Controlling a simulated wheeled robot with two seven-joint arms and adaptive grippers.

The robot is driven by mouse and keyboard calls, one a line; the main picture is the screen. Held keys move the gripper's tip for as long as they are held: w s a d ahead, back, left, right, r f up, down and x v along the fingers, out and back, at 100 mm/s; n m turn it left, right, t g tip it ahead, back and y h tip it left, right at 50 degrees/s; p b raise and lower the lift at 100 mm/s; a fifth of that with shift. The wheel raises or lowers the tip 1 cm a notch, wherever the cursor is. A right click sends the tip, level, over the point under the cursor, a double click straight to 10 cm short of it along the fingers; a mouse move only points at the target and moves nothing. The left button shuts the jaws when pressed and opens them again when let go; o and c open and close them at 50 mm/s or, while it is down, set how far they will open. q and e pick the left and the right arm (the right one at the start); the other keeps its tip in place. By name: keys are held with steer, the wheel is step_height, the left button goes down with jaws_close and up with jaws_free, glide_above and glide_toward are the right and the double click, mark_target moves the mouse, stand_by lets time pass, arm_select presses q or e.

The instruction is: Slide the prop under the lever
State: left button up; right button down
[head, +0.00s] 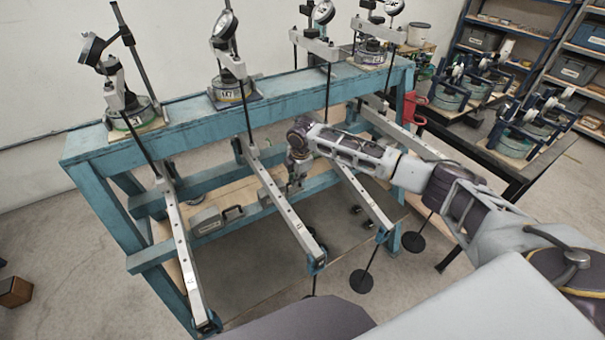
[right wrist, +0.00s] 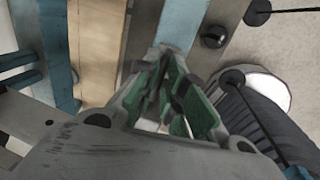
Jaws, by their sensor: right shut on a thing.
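The blue frame (head: 285,108) carries several long grey levers that slope down toward me. One lever (head: 285,210) runs just left of my right gripper, and another lever (head: 362,195) runs to its right. My right gripper (head: 295,187) reaches down between these two levers, above the wooden lower shelf. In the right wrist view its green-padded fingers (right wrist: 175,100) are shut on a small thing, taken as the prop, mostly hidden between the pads. I cannot tell whether it touches a lever. My left gripper is not in view.
Dial gauges (head: 227,30) stand on top of the frame. A grey case (head: 206,222) lies on the lower shelf at left. Black discs on rods (head: 362,281) hang near the floor at right. A bench with several devices (head: 510,150) stands at right.

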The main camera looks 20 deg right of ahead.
mark_target(287, 188)
steer(key=a, duration=0.1)
steer(key=a+p, duration=0.1)
steer(key=a, duration=0.2)
steer(key=shift+s, duration=0.3)
steer(key=shift+a+p, duration=0.15)
steer(key=shift+p, duration=0.15)
steer(key=shift+s, duration=0.1)
steer(key=c, duration=1.5)
jaws_free()
steer(key=shift+a, duration=0.1)
steer(key=shift+d, duration=0.2)
steer(key=shift+s+r, duration=0.35)
steer(key=shift+r, duration=1.6)
steer(key=shift+s+r, duration=0.35)
steer(key=shift+r, duration=1.65)
steer(key=shift+s+r, duration=0.35)
steer(key=shift+r, duration=1.6)
steer(key=shift+s+f, duration=0.1)
